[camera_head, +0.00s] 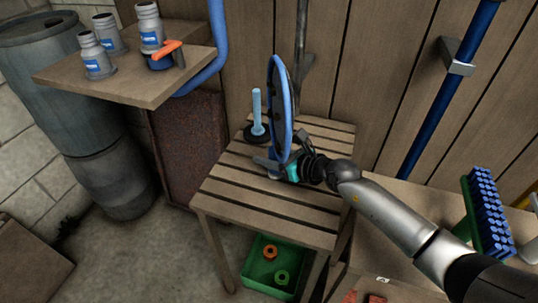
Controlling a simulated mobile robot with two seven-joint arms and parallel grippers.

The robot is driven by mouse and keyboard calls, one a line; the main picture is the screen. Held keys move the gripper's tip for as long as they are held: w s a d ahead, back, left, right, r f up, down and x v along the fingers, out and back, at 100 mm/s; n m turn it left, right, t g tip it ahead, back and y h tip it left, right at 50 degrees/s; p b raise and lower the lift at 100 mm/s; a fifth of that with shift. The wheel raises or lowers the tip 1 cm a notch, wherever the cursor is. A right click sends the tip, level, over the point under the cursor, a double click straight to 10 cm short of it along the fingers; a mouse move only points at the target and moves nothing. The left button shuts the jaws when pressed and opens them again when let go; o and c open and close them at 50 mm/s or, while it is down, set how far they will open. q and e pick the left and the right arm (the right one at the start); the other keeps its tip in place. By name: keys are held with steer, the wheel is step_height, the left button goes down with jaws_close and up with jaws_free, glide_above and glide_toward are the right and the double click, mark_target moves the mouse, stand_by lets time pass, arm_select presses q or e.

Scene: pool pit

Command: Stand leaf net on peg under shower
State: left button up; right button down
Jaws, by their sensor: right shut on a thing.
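The leaf net (272,92) has a blue oval rim with a dark inside, seen nearly edge-on and standing upright above the slatted wooden table (250,195). My right gripper (280,168) is shut on the net at its lower end, where a teal part shows; the exact grip is partly hidden. The peg (257,108) is a light-blue upright rod on a round black base on the table, just left of the net. The net appears beside the peg, not around it; whether they touch I cannot tell. My left gripper is not in view.
A wooden shelf (135,88) at upper left holds grey bottles and an orange-handled item (165,52). A grey pipe (303,35) runs down the plank wall behind. A green crate (262,262) sits below the table. A blue-bristled brush (487,212) stands at right.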

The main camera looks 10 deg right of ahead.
steer(key=shift+f, duration=0.2)
steer(key=shift+f, duration=0.2)
jaws_free()
stand_by(0.8)
steer(key=shift+s+d, duration=0.1)
